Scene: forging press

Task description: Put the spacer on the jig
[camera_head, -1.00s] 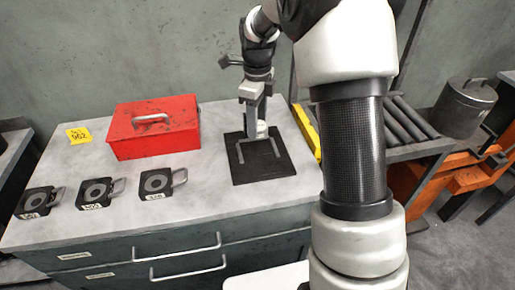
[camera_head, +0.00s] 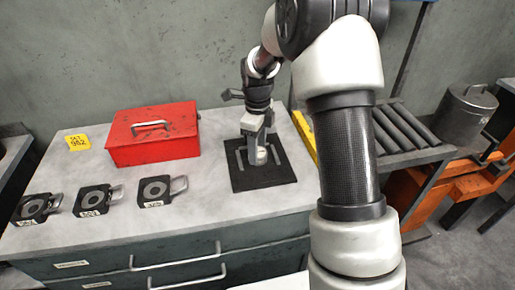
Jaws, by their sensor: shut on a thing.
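The jig (camera_head: 281,175) is a black square plate with light grey rails, lying on the right part of the bench top. My gripper (camera_head: 257,148) points down over its middle, shut on a small pale rounded piece, which I take to be the spacer (camera_head: 261,157). The spacer sits low between the rails. The fingers partly hide it, and I cannot tell whether it touches the plate.
A red toolbox (camera_head: 155,146) stands left of the jig. Three black blocks with rings and handles (camera_head: 155,191) line the bench's front left. A yellow tag (camera_head: 78,142) lies at the back. A roller table (camera_head: 400,132) stands to the right.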

